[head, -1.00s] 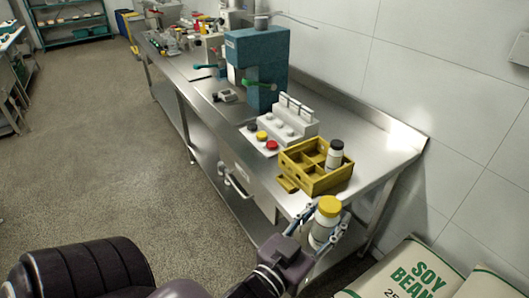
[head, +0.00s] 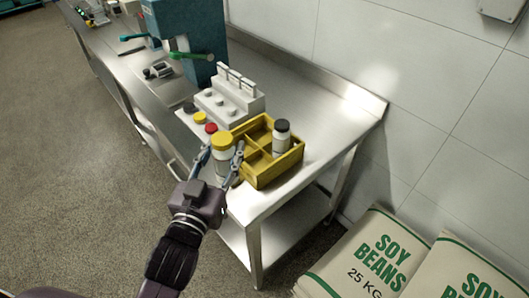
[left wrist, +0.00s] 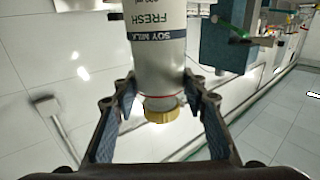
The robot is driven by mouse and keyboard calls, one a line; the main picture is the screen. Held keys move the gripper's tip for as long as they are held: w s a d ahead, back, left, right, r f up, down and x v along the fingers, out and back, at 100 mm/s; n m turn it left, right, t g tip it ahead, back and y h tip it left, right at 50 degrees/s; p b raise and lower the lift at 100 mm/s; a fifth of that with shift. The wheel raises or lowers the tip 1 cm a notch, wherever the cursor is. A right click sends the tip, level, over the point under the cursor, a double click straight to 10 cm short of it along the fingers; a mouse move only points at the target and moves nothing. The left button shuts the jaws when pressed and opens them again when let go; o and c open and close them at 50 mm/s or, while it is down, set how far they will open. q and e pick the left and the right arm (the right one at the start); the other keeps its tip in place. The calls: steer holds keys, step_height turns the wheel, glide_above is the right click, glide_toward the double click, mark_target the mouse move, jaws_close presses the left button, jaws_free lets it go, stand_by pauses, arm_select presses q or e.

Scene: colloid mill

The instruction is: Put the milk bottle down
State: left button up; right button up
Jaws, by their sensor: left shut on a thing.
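The milk bottle (head: 223,162) is white with a yellow cap. In the left wrist view the bottle (left wrist: 160,60) shows a "SOY MILK" label, cap toward the bottom of the picture. My left gripper (head: 222,157) is shut on it, a finger on each side. In the head view it is upright, just left of the yellow divided crate (head: 264,181), near the steel table's front edge. Whether its base touches the table cannot be told; the gripper hides its lower part. My right gripper is not in view.
A black-capped bottle (head: 281,138) stands in the crate's right part; other visible compartments look empty. Behind is a white block with buttons (head: 235,98), and a blue machine (head: 190,40) beyond. The steel table (head: 318,118) is bare right of the crate. Soy bean sacks (head: 380,262) lie lower right.

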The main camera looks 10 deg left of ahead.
arm_select(q)
steer(key=w+a+r+b, duration=0.1)
steer(key=w+r+b, duration=0.25)
steer(key=w, duration=0.55)
steer(key=w+a+r+b, duration=0.15)
steer(key=w+r, duration=0.35)
steer(key=w, duration=0.5)
steer(key=shift+h, duration=0.3)
steer(key=f, duration=1)
steer(key=f+b, duration=0.1)
steer(key=f, duration=0.9)
steer(key=shift+d, duration=0.2)
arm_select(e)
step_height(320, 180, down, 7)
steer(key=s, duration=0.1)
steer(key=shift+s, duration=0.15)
arm_select(q)
steer(key=shift+b, duration=0.3)
steer(key=shift+f, duration=0.1)
steer(key=o, duration=1.4)
steer(key=shift+c, duration=0.2)
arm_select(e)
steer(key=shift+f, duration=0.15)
